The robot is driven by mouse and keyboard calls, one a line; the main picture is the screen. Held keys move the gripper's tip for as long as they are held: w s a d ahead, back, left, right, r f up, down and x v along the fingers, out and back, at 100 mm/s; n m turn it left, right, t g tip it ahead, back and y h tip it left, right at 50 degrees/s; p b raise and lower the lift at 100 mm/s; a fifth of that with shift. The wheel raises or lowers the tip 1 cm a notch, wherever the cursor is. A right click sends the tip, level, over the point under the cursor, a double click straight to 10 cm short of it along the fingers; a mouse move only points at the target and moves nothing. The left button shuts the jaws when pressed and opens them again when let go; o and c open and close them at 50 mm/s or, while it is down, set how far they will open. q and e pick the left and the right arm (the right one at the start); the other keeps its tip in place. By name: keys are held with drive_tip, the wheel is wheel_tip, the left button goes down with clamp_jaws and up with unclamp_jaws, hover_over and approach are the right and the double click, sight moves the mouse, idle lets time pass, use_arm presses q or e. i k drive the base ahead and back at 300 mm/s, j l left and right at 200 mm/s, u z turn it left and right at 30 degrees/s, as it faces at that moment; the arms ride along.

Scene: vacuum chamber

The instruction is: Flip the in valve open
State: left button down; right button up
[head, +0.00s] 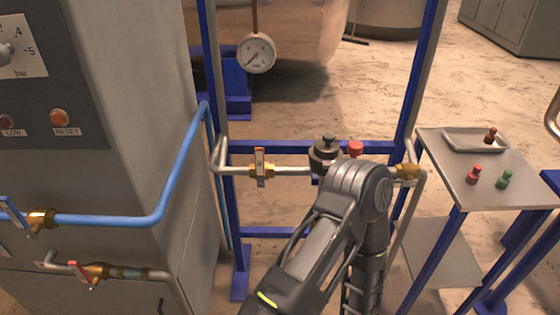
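Several brass valves are in the head view, and I see no label that marks the in valve. One valve (260,168) on the middle pipe has an orange-red handle standing upright, across the pipe. Another brass valve (407,171) is at that pipe's right end, partly behind my arm. A blue-handled valve (38,219) is on the blue pipe at far left. A red-handled valve (92,272) is on the lower left pipe, its handle tilted. One of my arms bends in front of the middle pipe, right of the upright handle. No gripper fingers show.
A dark round fitting (325,155) and a red knob (355,148) are just behind my arm. Blue frame posts (412,95) flank the pipe. A gauge (257,53) hangs above. A grey cabinet (150,110) blocks the left.

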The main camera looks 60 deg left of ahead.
sight(259, 152)
drive_tip(key=u, duration=2.05)
drive_tip(key=i+j+u, duration=0.25)
drive_tip(key=i+l, duration=0.05)
drive_tip(key=l, duration=0.05)
